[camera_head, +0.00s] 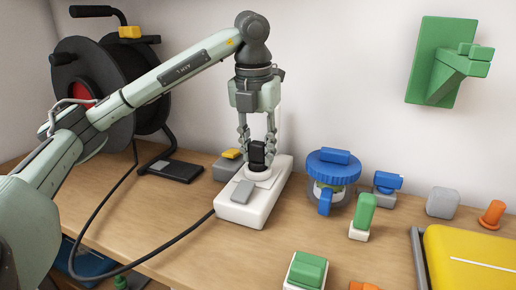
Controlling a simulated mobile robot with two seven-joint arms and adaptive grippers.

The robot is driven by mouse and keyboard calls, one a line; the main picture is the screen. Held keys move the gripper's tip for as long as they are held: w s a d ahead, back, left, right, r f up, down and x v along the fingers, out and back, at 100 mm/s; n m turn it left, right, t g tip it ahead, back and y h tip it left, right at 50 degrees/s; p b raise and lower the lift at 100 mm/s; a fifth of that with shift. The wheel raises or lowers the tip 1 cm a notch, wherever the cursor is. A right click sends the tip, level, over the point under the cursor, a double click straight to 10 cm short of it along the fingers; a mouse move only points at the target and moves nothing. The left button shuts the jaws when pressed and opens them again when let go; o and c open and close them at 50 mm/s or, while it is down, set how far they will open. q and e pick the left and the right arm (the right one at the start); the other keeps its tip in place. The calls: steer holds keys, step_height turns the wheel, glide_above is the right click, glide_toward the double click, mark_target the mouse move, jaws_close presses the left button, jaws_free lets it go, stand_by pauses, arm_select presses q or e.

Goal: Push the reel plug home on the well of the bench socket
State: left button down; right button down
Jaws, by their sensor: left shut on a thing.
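My left gripper (257,150) points straight down over the well and is shut on the black reel plug (257,157). The plug is upright and its lower end is at the well; I cannot tell how deep it sits. My right gripper is not in view.
A black cable reel (85,85) stands at the back left; a black cable (140,262) loops across the bench to the socket's near end. A blue-lidded jar (333,167), green block (363,212) and yellow case (465,258) stand right. A green bracket (440,62) is on the wall.

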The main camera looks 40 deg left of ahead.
mark_target(257, 143)
arm_select(q)
steer(key=shift+f+b, duration=0.3)
steer(key=shift+f, duration=0.15)
steer(key=c, duration=1.1)
jaws_free()
steer(key=shift+o, duration=0.2)
steer(key=shift+s+d+r, duration=0.1)
steer(key=shift+s+r, duration=0.05)
steer(key=shift+r, duration=1.1)
steer(key=shift+s+a+r, duration=0.1)
steer(key=shift+s+r, duration=0.05)
steer(key=shift+r, duration=1.1)
steer(key=shift+s+d+r, duration=0.1)
steer(key=shift+s+r, duration=0.05)
steer(key=shift+r, duration=1.1)
